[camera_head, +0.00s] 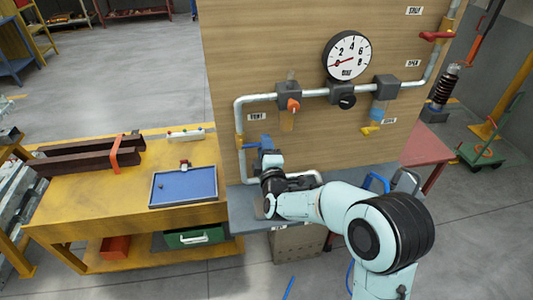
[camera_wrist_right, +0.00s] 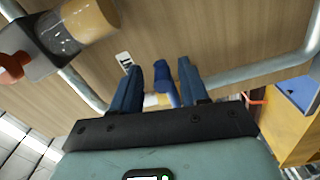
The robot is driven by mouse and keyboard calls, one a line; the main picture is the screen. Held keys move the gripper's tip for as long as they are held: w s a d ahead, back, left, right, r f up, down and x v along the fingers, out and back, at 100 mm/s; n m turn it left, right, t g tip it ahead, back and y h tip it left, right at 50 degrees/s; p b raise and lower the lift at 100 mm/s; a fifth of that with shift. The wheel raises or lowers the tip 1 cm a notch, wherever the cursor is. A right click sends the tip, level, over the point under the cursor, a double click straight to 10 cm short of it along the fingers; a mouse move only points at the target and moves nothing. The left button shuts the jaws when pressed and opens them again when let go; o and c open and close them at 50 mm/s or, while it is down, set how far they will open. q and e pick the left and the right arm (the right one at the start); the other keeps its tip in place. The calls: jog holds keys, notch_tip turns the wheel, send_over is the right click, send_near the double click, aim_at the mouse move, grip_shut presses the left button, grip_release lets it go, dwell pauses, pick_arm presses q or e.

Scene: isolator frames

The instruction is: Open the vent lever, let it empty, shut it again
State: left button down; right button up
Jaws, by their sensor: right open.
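The blue vent lever (camera_head: 256,144) sits on the left downpipe of the wooden panel, below a small label (camera_head: 257,117) that seems to read VENT. In the wrist view the blue lever (camera_wrist_right: 163,82) stands between my fingers, with a gap visible on both sides. My right gripper (camera_head: 266,150) is open at the lever; its wrist hides part of the lower pipe. It also shows in the wrist view (camera_wrist_right: 160,72). The pressure gauge (camera_head: 347,55) has its red needle toward the lower left, at the low end. My left gripper is out of view.
The panel also carries an orange-handled valve (camera_head: 293,105), a yellow-handled valve (camera_head: 369,130) and a red lever (camera_head: 437,36). A yellow bench (camera_head: 100,195) with a blue tray (camera_head: 184,187) stands left. A grey shelf (camera_head: 240,205) lies below the pipes.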

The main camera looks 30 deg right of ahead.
jog(key=shift+s+a, duration=0.1)
jog(key=shift+s, duration=0.3)
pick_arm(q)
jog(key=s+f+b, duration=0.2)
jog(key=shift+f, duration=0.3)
pick_arm(e)
jog(key=v, duration=1.2)
jog(key=shift+s, duration=0.25)
jog(key=shift+a, duration=0.1)
